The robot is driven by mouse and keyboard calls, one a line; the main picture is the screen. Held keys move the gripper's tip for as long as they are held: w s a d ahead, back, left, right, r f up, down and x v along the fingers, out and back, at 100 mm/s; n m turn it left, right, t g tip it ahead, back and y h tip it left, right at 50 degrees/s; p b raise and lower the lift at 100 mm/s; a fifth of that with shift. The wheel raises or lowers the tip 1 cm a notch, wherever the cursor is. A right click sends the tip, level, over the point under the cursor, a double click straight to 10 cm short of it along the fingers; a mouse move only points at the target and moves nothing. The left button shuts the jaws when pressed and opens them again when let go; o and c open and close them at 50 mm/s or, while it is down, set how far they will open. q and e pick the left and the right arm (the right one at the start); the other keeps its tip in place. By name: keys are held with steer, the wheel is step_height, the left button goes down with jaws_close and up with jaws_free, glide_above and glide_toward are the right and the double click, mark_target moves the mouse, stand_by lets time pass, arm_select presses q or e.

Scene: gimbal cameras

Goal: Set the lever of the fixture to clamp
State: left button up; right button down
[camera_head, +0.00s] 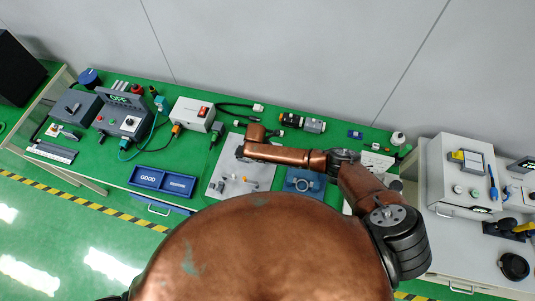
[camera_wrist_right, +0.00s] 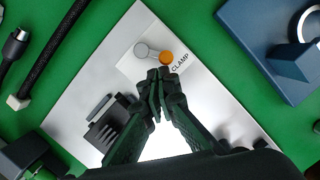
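The fixture plate (camera_wrist_right: 88,88) is a light grey sheet on the green bench; it also shows in the head view (camera_head: 258,173). In the right wrist view a short grey lever with an orange knob (camera_wrist_right: 166,58) turns on a round pivot (camera_wrist_right: 142,50). The knob end lies beside the printed CLAMP label (camera_wrist_right: 180,64). My right gripper (camera_wrist_right: 159,74) has its fingertips together just below the orange knob, with nothing seen between them. Whether they touch the knob I cannot tell. My left gripper is not in view.
A dark slotted block (camera_wrist_right: 112,124) sits on the plate, left of my fingers. A blue fixture (camera_head: 304,182) stands right of the plate. A blue GOOD tray (camera_head: 162,181) and a white box with a red switch (camera_head: 192,113) are to the left, with cables.

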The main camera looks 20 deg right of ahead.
steer(key=p+v, duration=0.8)
steer(key=v, duration=0.1)
steer(key=shift+s+r, duration=0.15)
steer(key=shift+r, duration=0.1)
